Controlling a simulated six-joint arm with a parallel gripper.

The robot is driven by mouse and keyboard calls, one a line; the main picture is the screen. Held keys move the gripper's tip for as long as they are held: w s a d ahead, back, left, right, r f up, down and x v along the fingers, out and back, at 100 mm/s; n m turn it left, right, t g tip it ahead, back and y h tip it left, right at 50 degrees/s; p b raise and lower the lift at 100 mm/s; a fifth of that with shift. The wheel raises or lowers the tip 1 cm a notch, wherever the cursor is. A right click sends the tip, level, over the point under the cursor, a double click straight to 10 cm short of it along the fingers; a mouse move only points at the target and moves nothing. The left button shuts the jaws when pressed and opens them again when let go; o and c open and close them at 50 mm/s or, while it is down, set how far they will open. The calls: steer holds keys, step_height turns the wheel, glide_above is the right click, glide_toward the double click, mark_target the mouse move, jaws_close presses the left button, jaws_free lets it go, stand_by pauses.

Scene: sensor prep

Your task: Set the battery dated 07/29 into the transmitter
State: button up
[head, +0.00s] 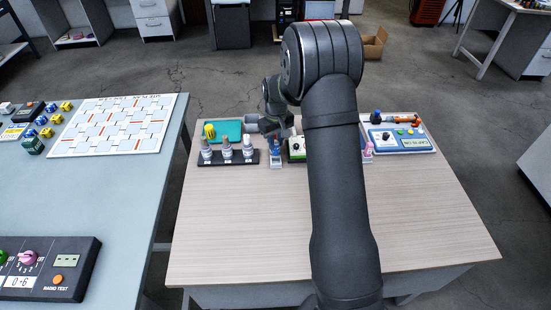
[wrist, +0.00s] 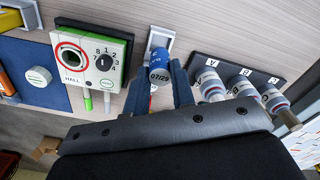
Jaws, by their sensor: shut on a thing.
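The blue battery (wrist: 159,66), dated 07/29 on its white label, is between the two fingers of my gripper (wrist: 159,88) in the wrist view. The gripper is shut on it. In the head view my gripper (head: 275,137) is over the table's far part, with blue showing below it. A white holder (wrist: 161,36) is right behind the battery; I cannot tell whether they touch. The transmitter (wrist: 108,73), white and green with a numbered dial, is left of the battery in the wrist view. Its round, red-ringed socket looks empty. In the head view my arm partly hides the transmitter (head: 296,149).
A black rack (head: 235,158) with three grey-white sensors is left of the gripper in the head view. A teal tray (head: 228,128) is behind it. A pink item (head: 368,149) and a white-blue panel (head: 402,139) are at right. The table's near part (head: 235,230) is clear.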

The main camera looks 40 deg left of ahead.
steer(key=w+d+r, duration=0.2)
steer(key=w+d, duration=0.1)
steer(key=w, duration=0.3)
steer(key=w+d+r, duration=0.2)
steer(key=w+d, duration=0.1)
steer(key=w, duration=0.3)
steer(key=shift+w+f, duration=0.1)
steer(key=shift+f, duration=2.1)
steer(key=shift+f, duration=1.2)
steer(key=o, duration=1.1)
steer(key=shift+r, duration=0.65)
steer(key=shift+r, duration=2.95)
